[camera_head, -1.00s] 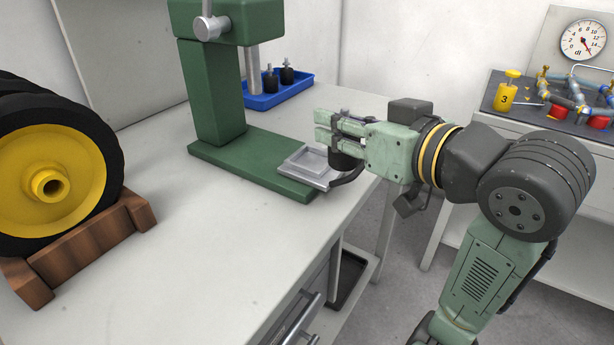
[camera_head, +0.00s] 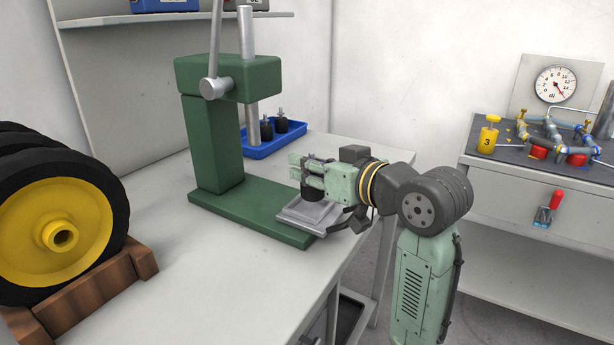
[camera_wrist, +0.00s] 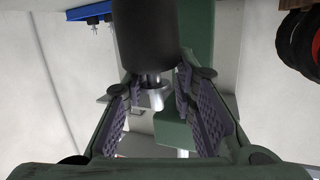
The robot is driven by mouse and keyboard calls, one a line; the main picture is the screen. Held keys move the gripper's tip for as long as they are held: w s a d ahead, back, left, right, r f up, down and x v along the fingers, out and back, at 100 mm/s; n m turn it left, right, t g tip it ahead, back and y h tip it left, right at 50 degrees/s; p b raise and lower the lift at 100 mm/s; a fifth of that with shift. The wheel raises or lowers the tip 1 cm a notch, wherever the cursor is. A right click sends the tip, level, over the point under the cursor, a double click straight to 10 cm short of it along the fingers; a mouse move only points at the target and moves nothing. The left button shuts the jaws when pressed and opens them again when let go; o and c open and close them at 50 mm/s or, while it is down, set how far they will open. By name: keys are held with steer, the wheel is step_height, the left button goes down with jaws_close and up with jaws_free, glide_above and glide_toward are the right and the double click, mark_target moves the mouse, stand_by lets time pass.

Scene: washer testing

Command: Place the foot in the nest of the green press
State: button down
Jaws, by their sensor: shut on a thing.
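The foot (camera_head: 313,192) is a black cylinder held between the fingers of my gripper (camera_head: 308,174). In the wrist view the foot (camera_wrist: 146,38) fills the top middle, with a silver metal end toward the fingertips. My gripper is shut on it. The green press (camera_head: 217,150) stands on the bench, its silver ram above its base. The nest (camera_head: 308,213) is a square grey metal plate with a raised rim at the right end of that base. The foot appears over the nest's far side; whether it touches is hard to tell.
A blue tray (camera_head: 258,150) with two black feet stands behind the press. Wheels with yellow hubs (camera_head: 60,236) sit in a brown wooden rack (camera_head: 90,290) at left. The bench (camera_head: 200,260) is clear in front of the press. A gauge stands on a right-hand cabinet.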

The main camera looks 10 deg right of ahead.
steer(key=shift+w+a+f, duration=0.1)
steer(key=shift+w, duration=0.65)
steer(key=shift+f, duration=1.7)
steer(key=shift+f, duration=0.15)
steer(key=c, duration=1.3)
jaws_free()
steer(key=v, duration=1.2)
steer(key=shift+b, duration=0.45)
